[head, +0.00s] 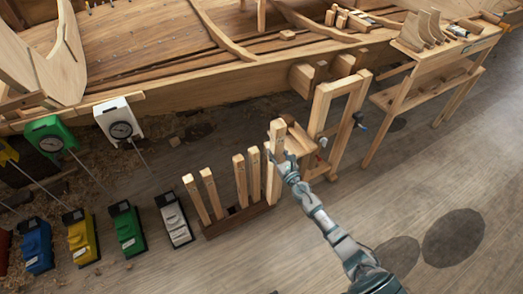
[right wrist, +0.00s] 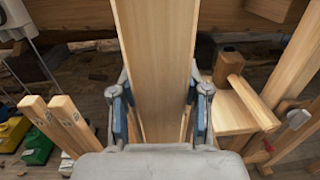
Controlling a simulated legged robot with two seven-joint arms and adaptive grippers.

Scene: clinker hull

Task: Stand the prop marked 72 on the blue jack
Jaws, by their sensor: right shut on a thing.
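My right gripper (head: 284,163) is shut on a tall, pale wooden prop (head: 277,133), which stands about upright at the right end of the rack (head: 240,220). I cannot tell whether its foot is in the rack. In the right wrist view the prop (right wrist: 157,60) fills the middle between the fingers (right wrist: 158,110); no number on it is readable. Several other props (head: 209,185) stand in the rack, with small dark marks near their tops too small to read. The blue jack (head: 36,245) is on the floor at the far left. My left gripper is not in view.
Yellow (head: 82,237), green (head: 128,230) and pale grey (head: 174,219) jacks stand between the blue jack and the rack. Dial gauges, green (head: 50,137) and white (head: 120,127), are by the hull. A mallet (right wrist: 229,63) lies on a wooden stand. A bench (head: 430,70) is at the right.

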